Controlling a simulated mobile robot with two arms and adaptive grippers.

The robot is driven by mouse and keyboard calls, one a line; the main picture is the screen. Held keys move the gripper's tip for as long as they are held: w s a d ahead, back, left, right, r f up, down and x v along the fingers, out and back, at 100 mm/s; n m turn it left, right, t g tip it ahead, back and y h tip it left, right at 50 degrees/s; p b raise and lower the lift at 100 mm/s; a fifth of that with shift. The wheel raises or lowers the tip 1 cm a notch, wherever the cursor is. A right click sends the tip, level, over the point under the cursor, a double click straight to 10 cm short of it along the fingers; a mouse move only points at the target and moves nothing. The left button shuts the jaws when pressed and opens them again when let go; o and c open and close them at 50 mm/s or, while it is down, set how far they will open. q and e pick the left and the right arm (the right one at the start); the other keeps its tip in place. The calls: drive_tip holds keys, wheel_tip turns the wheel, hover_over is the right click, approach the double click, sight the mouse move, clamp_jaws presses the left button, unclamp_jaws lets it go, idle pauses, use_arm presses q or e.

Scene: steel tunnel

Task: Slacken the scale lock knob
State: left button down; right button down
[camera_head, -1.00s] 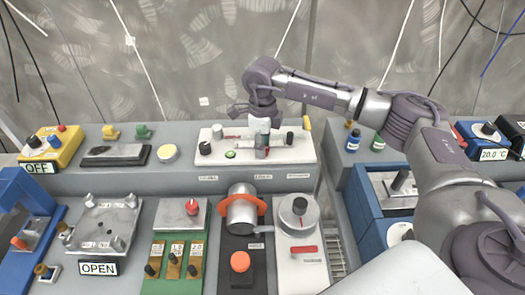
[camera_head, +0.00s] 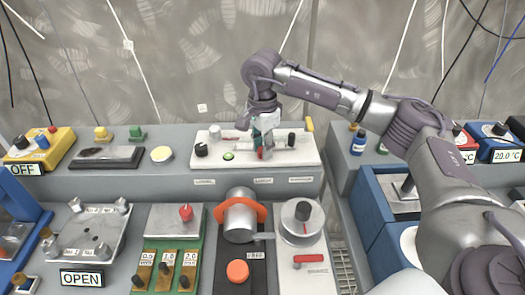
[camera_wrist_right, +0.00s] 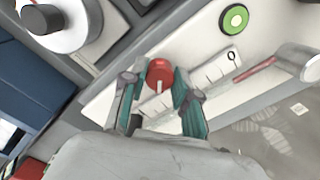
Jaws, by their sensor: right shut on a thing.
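A red round knob with a pale pointer mark (camera_wrist_right: 159,72) stands on the white panel (camera_head: 307,154) on the back ledge, beside a pale strip with dark marks (camera_wrist_right: 207,74). My right gripper (camera_wrist_right: 158,84) has its two teal fingers on either side of this knob and is shut on it. In the head view the right gripper (camera_head: 264,148) points down at the middle of the panel, and its fingers mostly hide the knob. My left gripper is not in view.
On the same panel are a green round button (camera_head: 228,156), a black knob (camera_head: 201,149) and a red-and-pale lever (camera_wrist_right: 255,72). In front stand a silver cylinder with an orange collar (camera_head: 239,218) and a dial with a black knob (camera_head: 303,211).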

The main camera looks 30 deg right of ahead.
drive_tip(key=shift+n+b, duration=0.55)
drive_tip(key=shift+n, duration=1.15)
drive_tip(key=shift+r, duration=0.1)
drive_tip(key=c, duration=0.9)
unclamp_jaws()
drive_tip(key=shift+o, duration=0.2)
wheel_tip(320, 180, up, 12)
